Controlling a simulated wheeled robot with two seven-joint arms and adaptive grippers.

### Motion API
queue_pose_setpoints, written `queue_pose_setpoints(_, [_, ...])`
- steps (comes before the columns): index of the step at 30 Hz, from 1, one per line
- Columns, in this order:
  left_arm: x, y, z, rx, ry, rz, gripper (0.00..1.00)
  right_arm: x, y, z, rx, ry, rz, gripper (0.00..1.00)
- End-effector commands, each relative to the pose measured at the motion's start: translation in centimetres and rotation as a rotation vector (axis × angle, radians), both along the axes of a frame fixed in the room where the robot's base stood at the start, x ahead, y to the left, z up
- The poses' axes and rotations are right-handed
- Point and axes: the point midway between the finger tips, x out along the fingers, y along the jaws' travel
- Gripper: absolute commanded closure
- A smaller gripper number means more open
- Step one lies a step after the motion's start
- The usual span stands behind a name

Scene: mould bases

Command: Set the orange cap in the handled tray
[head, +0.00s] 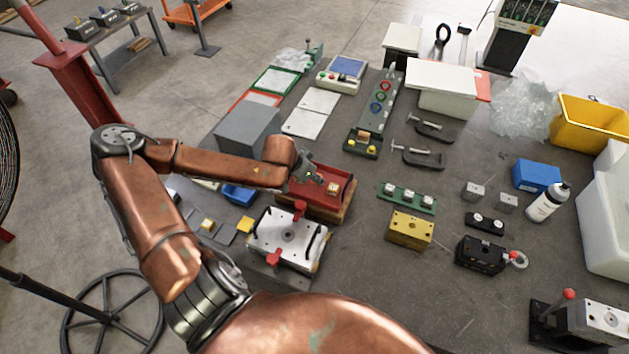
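My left arm's gripper (314,180) is above the left part of a red tray (345,203) on a wooden-looking base. Its fingers are small and dark, and I cannot tell whether they are apart or hold anything. A small orange-tan piece with a pale top (333,189) sits in the red tray, just right of the fingers; it may be the orange cap. I cannot make out a clear handle on the red tray. My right gripper is not in view.
A white plate (273,232) with black handles and red clamps is in front of the red tray. A grey box (247,131) stands behind my forearm. A green rack (407,200) and yellow block (409,231) are to the right. Bare tabletop lies between the tray and rack.

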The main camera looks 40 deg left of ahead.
Motion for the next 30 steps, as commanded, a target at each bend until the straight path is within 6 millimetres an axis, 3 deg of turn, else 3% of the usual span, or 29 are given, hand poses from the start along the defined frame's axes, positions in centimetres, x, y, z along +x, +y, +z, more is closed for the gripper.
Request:
queue_pose_setpoints(1, [-0.1,-0.1,-1.2,-0.004,0.005,0.001,0.86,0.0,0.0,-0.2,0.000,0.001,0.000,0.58])
queue_pose_setpoints(4, [-0.1,-0.1,-2.1,-0.002,0.003,0.000,0.86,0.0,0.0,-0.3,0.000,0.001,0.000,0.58])
queue_pose_setpoints(14, [-0.1,-0.1,-2.3,-0.002,0.002,0.000,0.86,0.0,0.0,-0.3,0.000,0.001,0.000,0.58])
queue_pose_setpoints(15, [-0.1,-0.1,-2.4,-0.002,0.002,0.000,0.74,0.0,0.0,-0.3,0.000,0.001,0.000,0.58])
queue_pose_setpoints(18, [-0.1,-0.1,-2.4,-0.001,0.002,0.000,0.67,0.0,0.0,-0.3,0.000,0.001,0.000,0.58])
queue_pose_setpoints(30, [-0.4,0.1,-1.5,0.001,0.001,0.000,0.67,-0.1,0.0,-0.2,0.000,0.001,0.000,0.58])
